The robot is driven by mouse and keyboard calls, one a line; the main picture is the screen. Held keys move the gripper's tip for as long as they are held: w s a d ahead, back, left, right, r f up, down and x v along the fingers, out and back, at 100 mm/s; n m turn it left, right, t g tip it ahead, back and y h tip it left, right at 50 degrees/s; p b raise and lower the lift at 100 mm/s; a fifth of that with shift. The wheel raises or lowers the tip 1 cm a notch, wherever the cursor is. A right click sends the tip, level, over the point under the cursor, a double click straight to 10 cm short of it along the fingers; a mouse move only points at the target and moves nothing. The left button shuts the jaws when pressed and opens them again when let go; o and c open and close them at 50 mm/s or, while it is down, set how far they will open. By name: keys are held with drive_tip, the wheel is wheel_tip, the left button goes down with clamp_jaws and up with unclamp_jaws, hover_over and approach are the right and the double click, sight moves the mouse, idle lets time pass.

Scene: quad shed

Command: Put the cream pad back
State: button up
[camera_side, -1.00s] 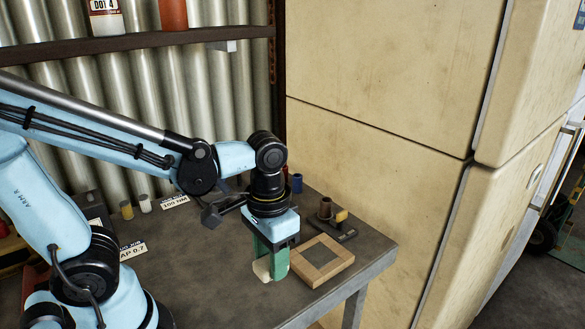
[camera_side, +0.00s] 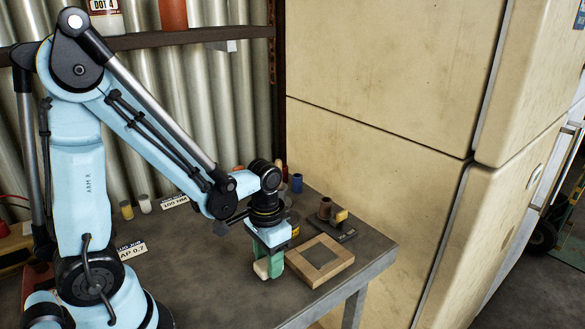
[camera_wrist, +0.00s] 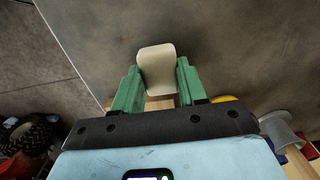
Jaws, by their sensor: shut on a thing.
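The cream pad (camera_side: 262,268) is a small rounded block between the green fingers of my gripper (camera_side: 269,267). In the wrist view the pad (camera_wrist: 157,70) sits between the two fingertips (camera_wrist: 156,84), and my gripper is shut on it. In the side view my gripper points down at the table's front part, just left of a light wooden frame (camera_side: 334,254) with a dark square recess in its middle. I cannot tell whether the pad touches the table.
The grey table (camera_side: 205,270) has bare room left of my gripper. Behind the frame stand a brown cylinder and a yellow piece on a dark base (camera_side: 340,235). Blue (camera_side: 297,183) and other small cylinders stand farther back. A large cream cabinet (camera_side: 380,120) rises beyond the table's right edge.

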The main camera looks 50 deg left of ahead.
drive_tip(key=shift+f, duration=0.25)
drive_tip(key=shift+f, duration=0.15)
drive_tip(key=o, duration=1)
drive_tip(key=shift+w+d+r+t, duration=0.1)
drive_tip(key=shift+d+r+t, duration=0.15)
drive_tip(key=shift+r+t, duration=1.5)
drive_tip(key=shift+w+d+r+t, duration=0.2)
drive_tip(key=shift+r+t, duration=0.45)
drive_tip(key=shift+r, duration=2.1)
drive_tip(key=shift+s+d+r+t, duration=0.1)
drive_tip(key=shift+d+r+t, duration=0.2)
drive_tip(key=shift+r+t, duration=1.45)
drive_tip(key=shift+r+g, duration=0.5)
drive_tip(key=shift+g, duration=0.05)
